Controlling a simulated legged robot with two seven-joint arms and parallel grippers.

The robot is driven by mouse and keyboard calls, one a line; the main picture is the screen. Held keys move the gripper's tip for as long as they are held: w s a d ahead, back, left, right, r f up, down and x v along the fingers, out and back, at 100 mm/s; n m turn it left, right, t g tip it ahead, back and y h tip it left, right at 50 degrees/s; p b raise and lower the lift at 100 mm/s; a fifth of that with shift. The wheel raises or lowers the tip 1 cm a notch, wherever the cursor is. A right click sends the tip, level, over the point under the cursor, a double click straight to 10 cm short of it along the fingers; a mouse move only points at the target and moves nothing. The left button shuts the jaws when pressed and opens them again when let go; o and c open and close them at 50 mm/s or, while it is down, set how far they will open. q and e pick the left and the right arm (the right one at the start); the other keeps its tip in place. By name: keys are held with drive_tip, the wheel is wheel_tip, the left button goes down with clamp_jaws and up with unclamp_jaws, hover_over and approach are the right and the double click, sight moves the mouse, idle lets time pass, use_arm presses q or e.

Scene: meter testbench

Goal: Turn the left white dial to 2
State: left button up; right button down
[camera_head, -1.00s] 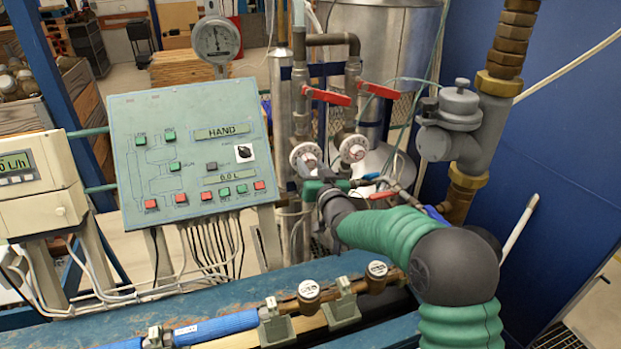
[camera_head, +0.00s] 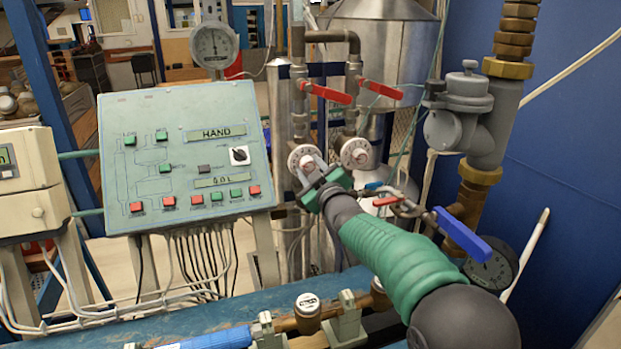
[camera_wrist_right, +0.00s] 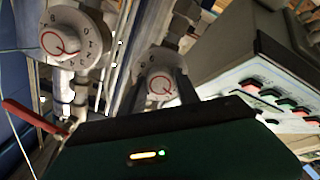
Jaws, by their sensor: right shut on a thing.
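The left white dial (camera_head: 304,155) is a round knob with markings on its rim, on a vertical pipe right of the control panel. The right white dial (camera_head: 356,152) is beside it, untouched. My right gripper (camera_head: 309,172) reaches up from the lower right and is shut on the left dial, covering its lower part. In the right wrist view the left dial (camera_wrist_right: 160,84) shows between the dark fingers, with a red ring on its face. The right dial (camera_wrist_right: 66,40) shows clear of them. The left dial's setting is too small to read. My left gripper is not in view.
Red valve levers (camera_head: 327,93) are above the dials. A blue lever (camera_head: 462,233) and a red lever (camera_head: 387,200) lie close to my right arm. The green control panel (camera_head: 185,155) stands left of the dials. A blue bench (camera_head: 200,315) runs along the front.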

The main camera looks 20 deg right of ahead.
drive_tip(key=shift+f+n+b, duration=0.25)
drive_tip(key=shift+n+b, duration=0.05)
drive_tip(key=shift+n, duration=0.2)
drive_tip(key=c, duration=0.9)
unclamp_jaws()
drive_tip(key=shift+r, duration=0.1)
